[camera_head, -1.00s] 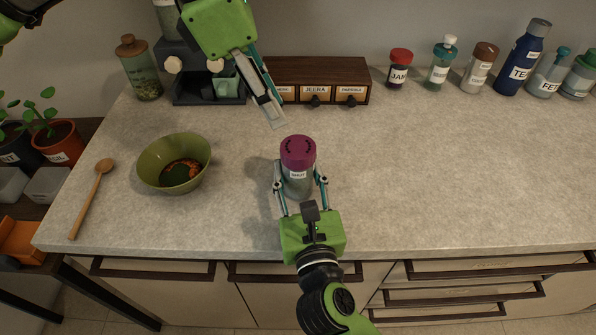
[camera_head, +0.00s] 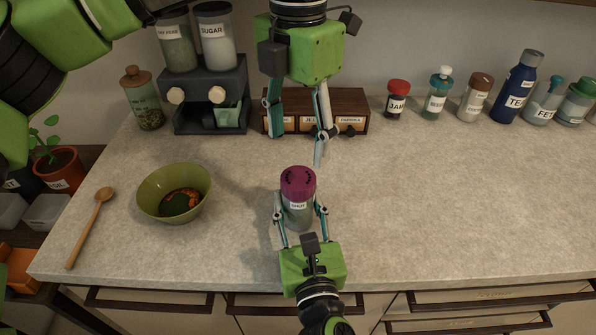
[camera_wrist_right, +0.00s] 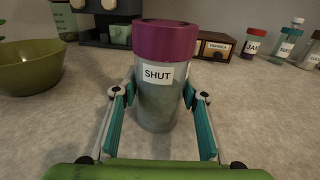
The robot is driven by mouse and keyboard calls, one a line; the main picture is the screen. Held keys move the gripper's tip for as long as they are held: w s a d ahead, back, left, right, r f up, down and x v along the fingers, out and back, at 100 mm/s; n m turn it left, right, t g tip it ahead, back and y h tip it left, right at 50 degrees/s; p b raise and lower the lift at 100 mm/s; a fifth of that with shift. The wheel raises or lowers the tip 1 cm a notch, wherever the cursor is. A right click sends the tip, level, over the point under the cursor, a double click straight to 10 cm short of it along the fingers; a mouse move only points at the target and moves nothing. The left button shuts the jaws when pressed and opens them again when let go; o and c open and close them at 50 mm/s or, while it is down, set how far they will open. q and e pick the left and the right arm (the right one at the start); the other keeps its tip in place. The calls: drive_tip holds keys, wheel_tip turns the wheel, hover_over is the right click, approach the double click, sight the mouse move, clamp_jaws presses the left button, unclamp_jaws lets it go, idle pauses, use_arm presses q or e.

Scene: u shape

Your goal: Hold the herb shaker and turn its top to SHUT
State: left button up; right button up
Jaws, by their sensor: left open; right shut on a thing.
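The herb shaker (camera_head: 298,212) stands upright on the counter, with a purple top (camera_head: 298,182) and a clear grey-green body. Its white label reads SHUT in the right wrist view (camera_wrist_right: 157,74), just below the top. My right gripper (camera_head: 300,212) is shut on the shaker's body from the front, one finger on each side. My left gripper (camera_head: 296,150) points down above and behind the shaker, its fingers apart and empty. It does not touch the top.
A green bowl (camera_head: 175,192) with red and dark contents and a wooden spoon (camera_head: 90,226) lie to the left. Behind stand a small spice drawer box (camera_head: 355,108) and a dark dispenser (camera_head: 205,93). Several jars line the back right. The counter's right side is clear.

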sight(298, 177)
use_arm(q)
wheel_tip(298, 177, down, 8)
drive_tip(key=shift+f, duration=0.2)
drive_tip(key=c, duration=1.1)
